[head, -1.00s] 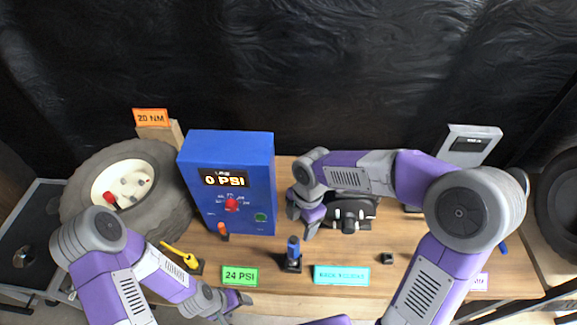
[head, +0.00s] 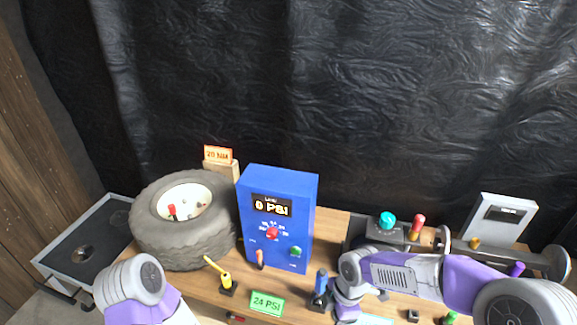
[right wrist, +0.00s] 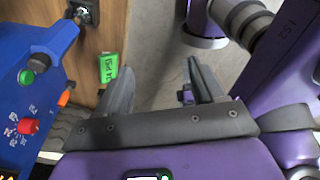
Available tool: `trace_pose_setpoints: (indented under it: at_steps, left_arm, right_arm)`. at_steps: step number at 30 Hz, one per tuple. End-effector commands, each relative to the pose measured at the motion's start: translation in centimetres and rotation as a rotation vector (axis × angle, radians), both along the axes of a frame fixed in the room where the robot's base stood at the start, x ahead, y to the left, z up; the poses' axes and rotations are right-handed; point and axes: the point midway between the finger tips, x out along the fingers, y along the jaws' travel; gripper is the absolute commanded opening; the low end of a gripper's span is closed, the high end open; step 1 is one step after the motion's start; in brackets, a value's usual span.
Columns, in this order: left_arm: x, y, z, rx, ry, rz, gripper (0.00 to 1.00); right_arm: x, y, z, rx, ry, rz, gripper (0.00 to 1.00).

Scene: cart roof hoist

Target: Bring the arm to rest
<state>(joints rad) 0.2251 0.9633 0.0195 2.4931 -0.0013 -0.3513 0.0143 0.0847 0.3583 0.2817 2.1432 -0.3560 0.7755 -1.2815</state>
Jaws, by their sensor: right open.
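My right arm comes in from the right in the head view, grey and purple, its forearm low over the bench. Its gripper (head: 352,302) points down close to the blue-topped post (head: 321,283), partly hidden by its own wrist. In the right wrist view the gripper (right wrist: 160,66) is open, with nothing between its two dark fingers. My left arm shows at the bottom left of the head view only as a grey joint and a purple link. Its gripper is out of the head view, and I cannot make it out in the right wrist view.
The blue gauge box (head: 280,212) reads 0 PSI. A wheel (head: 180,253) lies left of it. A yellow-handled lever (head: 226,278) and a green 24 PSI label (head: 266,302) are in front. A dark unit with a teal knob (head: 388,220) and a grey scale-like stand (head: 499,217) are at right.

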Motion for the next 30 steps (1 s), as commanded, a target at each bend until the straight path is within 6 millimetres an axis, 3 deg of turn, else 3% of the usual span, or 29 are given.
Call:
trace_pose_setpoints:
  at_steps: [11, 18, 24, 30]
  left_arm:
    - [0.1, 0.0, 0.0, 0.000, -0.002, 0.000, 0.72]
    - [0.1, 0.0, -0.1, 0.000, -0.002, 0.001, 0.72]
    - [0.1, 0.0, 0.0, 0.000, -0.002, 0.001, 0.72]
    - [0.1, 0.0, 0.0, 0.000, -0.002, 0.001, 0.72]
  right_arm:
    - [-2.4, 2.6, -10.6, 0.143, 0.210, -0.692, 0.68]
    - [-7.1, 2.6, -19.3, 0.150, 0.413, -1.458, 0.68]
    - [-9.8, 1.5, -22.5, 0.119, 0.465, -1.842, 0.68]
    - [-10.2, 1.2, -23.0, 0.116, 0.468, -1.909, 0.68]
